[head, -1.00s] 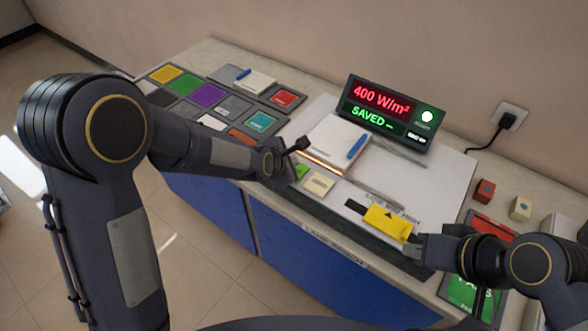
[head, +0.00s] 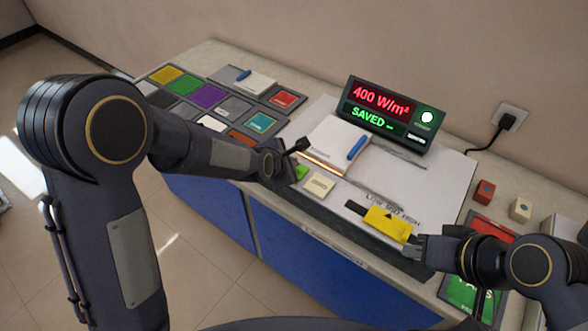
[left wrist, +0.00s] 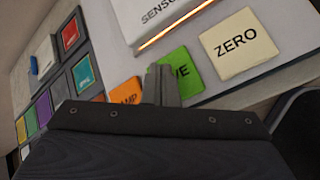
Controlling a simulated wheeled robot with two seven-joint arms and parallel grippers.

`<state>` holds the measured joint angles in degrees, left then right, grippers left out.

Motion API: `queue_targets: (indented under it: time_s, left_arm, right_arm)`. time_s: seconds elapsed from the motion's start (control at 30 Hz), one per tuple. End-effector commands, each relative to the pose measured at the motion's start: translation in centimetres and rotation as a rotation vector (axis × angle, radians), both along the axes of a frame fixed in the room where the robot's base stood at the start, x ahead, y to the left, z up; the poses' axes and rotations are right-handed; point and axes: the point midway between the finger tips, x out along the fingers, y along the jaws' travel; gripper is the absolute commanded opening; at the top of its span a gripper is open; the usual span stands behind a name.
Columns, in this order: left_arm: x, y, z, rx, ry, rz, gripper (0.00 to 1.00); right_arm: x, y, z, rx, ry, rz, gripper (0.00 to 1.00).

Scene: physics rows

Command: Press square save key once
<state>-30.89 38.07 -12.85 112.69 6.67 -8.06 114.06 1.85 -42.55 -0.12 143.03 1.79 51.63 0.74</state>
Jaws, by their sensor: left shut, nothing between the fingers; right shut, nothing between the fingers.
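The green save key (left wrist: 183,72) shows in the left wrist view with the letters "VE" readable and its left part hidden behind my fingers. In the head view only a small green piece of it (head: 301,172) shows beside my left gripper (head: 292,178). My left gripper is shut and empty, its fingertips (left wrist: 161,72) over the key's left side; I cannot tell whether they touch it. The display (head: 385,110) reads "400 W/m²" in red and "SAVED" in green. My right gripper (head: 414,250) is shut and empty at the yellow slider handle (head: 388,222).
The cream ZERO key (left wrist: 240,42) lies right of the save key, and an orange key (left wrist: 125,92) lies left. A white sensor block (head: 335,140) with a blue pen (head: 357,147) stands behind. Coloured tiles (head: 207,95) fill the counter's left; small cubes (head: 485,192) stand right.

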Motion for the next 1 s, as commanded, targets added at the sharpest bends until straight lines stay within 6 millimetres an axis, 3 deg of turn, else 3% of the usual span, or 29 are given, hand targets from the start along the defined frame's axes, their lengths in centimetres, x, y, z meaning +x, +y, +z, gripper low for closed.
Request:
queue_targets:
  time_s: [1.0]
  left_arm:
    - [0.0,0.0,-0.9,0.0,0.0,0.0,0.0]
  right_arm:
    - [0.0,0.0,-1.0,0.0,0.0,0.0,0.0]
